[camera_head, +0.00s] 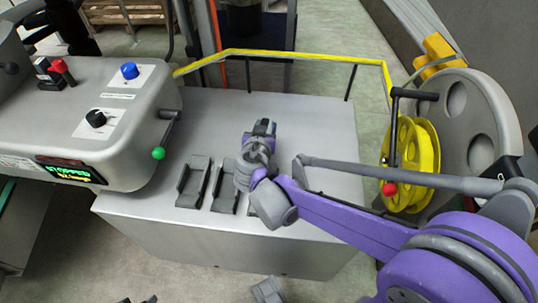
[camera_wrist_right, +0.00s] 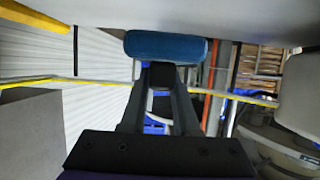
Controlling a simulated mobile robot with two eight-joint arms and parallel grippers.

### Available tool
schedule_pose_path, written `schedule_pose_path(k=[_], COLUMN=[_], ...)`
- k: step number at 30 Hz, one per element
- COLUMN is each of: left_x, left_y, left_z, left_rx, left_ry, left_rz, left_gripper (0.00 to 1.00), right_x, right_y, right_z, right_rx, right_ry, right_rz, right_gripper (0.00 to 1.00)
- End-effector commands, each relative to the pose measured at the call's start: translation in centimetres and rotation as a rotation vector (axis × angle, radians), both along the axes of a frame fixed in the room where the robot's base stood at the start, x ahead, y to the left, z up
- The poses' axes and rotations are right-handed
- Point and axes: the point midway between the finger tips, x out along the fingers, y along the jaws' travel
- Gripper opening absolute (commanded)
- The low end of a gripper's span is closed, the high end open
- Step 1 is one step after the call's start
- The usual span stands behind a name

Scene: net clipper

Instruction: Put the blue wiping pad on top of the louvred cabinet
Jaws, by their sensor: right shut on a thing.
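My right gripper (camera_head: 264,128) is over the flat top of a grey cabinet (camera_head: 310,125) in the head view, with its arm coming in from the right. In the right wrist view the right gripper (camera_wrist_right: 160,72) is shut on the blue wiping pad (camera_wrist_right: 165,46), which lies crosswise at the fingertips. The pad cannot be made out in the head view. White ribbed panels (camera_wrist_right: 98,110) show at the left of the wrist view; I cannot tell whether they belong to the louvred cabinet. No louvres show on the grey cabinet. My left gripper is not clearly seen.
Grey holders (camera_head: 193,182) stand on the grey top beside my right gripper. A control box (camera_head: 110,120) with knobs is at left. A yellow rail (camera_head: 290,54) runs along the back. A yellow reel (camera_head: 418,165) is at right. The back of the grey top is clear.

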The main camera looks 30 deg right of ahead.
Motion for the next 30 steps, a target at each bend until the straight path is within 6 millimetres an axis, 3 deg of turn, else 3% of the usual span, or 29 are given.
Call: schedule_pose_path(k=[1, 4, 11, 18, 30], left_x=[0.1, 0.1, 0.2, 0.3, 0.4], left_y=[0.0, 0.0, 0.0, 0.0, 0.0], left_z=[-0.8, -1.6, -2.5, -4.1, -4.3], left_rx=[0.000, 0.000, 0.000, 0.000, 0.000], left_ry=[0.003, 0.006, 0.009, 0.014, 0.015], left_rz=[0.000, 0.000, 0.000, 0.000, 0.000], left_gripper=[0.50, 0.50, 0.50, 0.50, 0.50], right_x=[0.1, 0.1, 0.1, 0.1, 0.0], right_y=[0.0, 0.0, 0.0, 0.0, 0.0], right_z=[-1.4, -3.3, -5.2, -8.5, -8.9], right_rx=[0.000, 0.000, 0.000, 0.000, 0.000], right_ry=[0.002, 0.001, 0.001, 0.001, 0.001], right_rz=[-0.001, 0.000, 0.001, 0.001, 0.001], right_gripper=[0.00, 0.00, 0.00, 0.00, 0.00])
